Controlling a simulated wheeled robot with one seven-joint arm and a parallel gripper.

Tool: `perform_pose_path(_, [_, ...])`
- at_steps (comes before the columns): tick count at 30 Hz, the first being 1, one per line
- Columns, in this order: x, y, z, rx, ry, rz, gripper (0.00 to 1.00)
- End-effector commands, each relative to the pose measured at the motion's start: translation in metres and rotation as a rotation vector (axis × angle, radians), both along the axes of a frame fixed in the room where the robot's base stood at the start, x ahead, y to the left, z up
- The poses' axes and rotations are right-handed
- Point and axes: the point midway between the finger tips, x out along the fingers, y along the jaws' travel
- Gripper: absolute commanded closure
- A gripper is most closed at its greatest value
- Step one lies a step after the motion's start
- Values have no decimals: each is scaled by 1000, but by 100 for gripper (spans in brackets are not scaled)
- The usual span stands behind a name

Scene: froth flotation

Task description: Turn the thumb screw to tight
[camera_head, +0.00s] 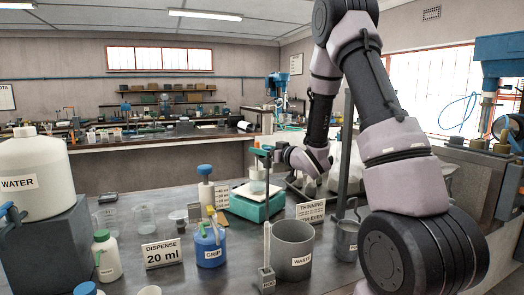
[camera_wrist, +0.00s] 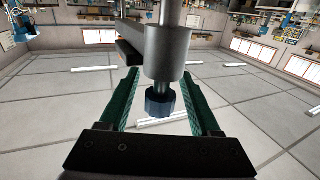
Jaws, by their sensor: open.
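The thumb screw (camera_wrist: 160,104) shows in the wrist view as a dark blue faceted knob under a grey cylindrical collar (camera_wrist: 167,52) on a metal rod. My gripper (camera_wrist: 158,80) is open, with one green finger on each side of the knob. Gaps show between the knob and both fingers, so neither seems to touch it. In the head view my gripper (camera_head: 272,153) is at the stand above the teal base unit (camera_head: 258,206). The thumb screw cannot be made out there, and its tightness cannot be told.
A clear beaker (camera_head: 258,183) stands on the teal unit, close below my gripper. A thin vertical post (camera_head: 344,165) rises right of my gripper.

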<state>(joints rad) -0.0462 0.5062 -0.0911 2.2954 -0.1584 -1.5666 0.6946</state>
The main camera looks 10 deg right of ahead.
Motion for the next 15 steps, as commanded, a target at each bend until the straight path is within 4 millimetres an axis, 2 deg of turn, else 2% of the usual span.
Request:
perform_pose_path(2, [0,0,0,0,0,0,40])
perform_pose_path(6, [0,0,0,0,0,0,93])
perform_pose_path(7, [0,0,0,0,0,0,100])
perform_pose_path(15, [0,-1,0,0,0,-16,100])
